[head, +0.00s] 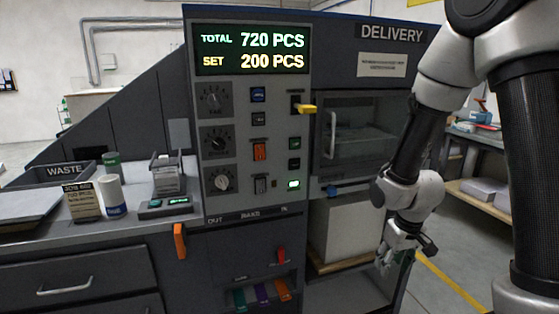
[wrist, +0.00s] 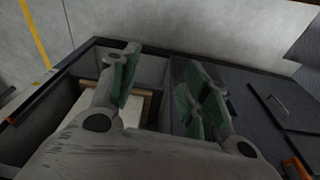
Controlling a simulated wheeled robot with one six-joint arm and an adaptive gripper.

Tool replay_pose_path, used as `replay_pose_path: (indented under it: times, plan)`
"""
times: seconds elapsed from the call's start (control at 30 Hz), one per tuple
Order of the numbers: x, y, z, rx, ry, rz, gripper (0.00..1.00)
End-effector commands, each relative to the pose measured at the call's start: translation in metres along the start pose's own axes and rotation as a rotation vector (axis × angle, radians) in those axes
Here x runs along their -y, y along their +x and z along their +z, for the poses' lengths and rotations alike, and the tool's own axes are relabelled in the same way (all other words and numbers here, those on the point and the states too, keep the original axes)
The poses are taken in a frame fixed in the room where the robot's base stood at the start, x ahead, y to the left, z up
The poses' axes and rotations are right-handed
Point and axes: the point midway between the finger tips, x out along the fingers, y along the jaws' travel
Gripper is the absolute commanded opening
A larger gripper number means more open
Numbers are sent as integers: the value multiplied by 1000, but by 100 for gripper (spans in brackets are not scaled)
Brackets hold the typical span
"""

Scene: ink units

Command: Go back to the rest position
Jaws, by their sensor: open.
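My gripper (head: 402,255) hangs low on the right side in the head view, in front of the delivery side of the machine. Its two fingers with green pads show in the wrist view (wrist: 160,92). They are apart with nothing between them. My arm bends down from the upper right of the head view. The machine's control panel (head: 252,200) stands to the left, with a display (head: 252,51) reading TOTAL 720 PCS and SET 200 PCS. A small green light (head: 293,184) is lit on the panel.
Below the glass-fronted delivery hatch (head: 365,130), a white block (head: 340,228) sits on a wooden board. The counter (head: 130,222) at left holds cans, a job card, and a small scale-like device (head: 165,206). Open floor (head: 450,285) with a yellow line lies at lower right.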

Motion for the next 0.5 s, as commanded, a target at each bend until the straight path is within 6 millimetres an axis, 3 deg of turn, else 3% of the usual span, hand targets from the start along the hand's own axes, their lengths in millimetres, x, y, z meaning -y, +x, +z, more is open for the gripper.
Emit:
replay_pose_path:
  times: [0.03, 0.2, 0.4, 0.5]
  plan:
    - [-4, -29, 13, 36, 17, 3, 46]
    - [-13, -113, 68, 148, 73, 3, 46]
    - [-18, -195, 119, 117, 132, 3, 46]
    - [-21, -225, 128, 15, 157, 10, 46]
